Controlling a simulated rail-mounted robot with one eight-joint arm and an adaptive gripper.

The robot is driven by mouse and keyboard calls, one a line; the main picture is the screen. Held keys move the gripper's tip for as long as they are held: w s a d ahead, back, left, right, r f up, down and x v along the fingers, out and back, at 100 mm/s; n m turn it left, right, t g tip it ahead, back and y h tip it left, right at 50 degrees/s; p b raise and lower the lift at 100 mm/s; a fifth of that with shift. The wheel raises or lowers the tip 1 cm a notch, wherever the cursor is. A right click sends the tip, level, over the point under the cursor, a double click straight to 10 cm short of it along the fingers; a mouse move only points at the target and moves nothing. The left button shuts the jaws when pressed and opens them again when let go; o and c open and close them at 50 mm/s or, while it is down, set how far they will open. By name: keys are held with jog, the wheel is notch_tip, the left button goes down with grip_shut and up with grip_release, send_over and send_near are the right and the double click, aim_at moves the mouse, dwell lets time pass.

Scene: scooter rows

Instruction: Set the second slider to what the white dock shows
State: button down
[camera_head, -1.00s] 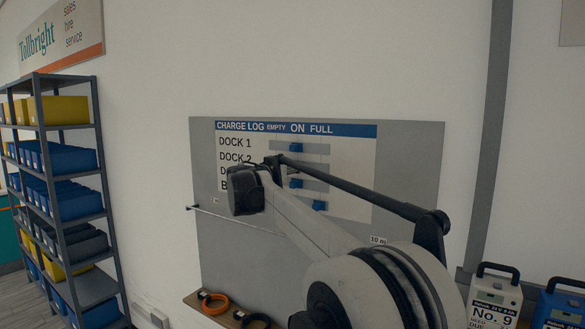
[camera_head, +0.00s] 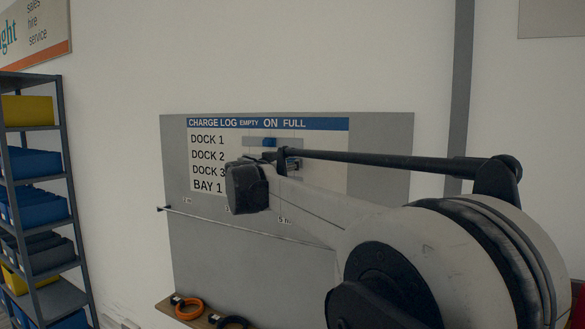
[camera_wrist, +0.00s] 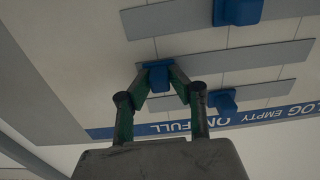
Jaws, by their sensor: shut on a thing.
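The charge log board (camera_head: 380,140) hangs on the wall, with rows DOCK 1, DOCK 2, DOCK 3 and BAY 1 under EMPTY, ON and FULL. The wrist view shows it upside down. My gripper (camera_wrist: 160,80) is shut on the blue second slider (camera_wrist: 159,74), in the second strip from the header. That slider sits to the FULL side of the first slider (camera_wrist: 223,101). The first slider also shows under ON in the head view (camera_head: 269,142). The third slider (camera_wrist: 237,10) is farther from the header. My arm hides the lower rows in the head view. No white dock is in view.
A shelf rack (camera_head: 35,180) with blue and yellow bins stands at the left. A thin rod (camera_head: 240,228) crosses the board below the rows. A ledge with an orange ring (camera_head: 189,308) and a dark ring (camera_head: 233,321) is below.

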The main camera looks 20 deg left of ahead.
jog(key=shift+d, duration=0.15)
jog(key=c, duration=2)
grip_release()
jog(key=shift+f, duration=0.1)
jog(key=shift+c, duration=0.2)
jog(key=o, duration=0.5)
jog(key=shift+d, duration=0.2)
jog(key=shift+c, duration=0.2)
jog(key=shift+a, duration=0.15)
jog(key=shift+s, duration=0.1)
jog(key=v, duration=1.2)
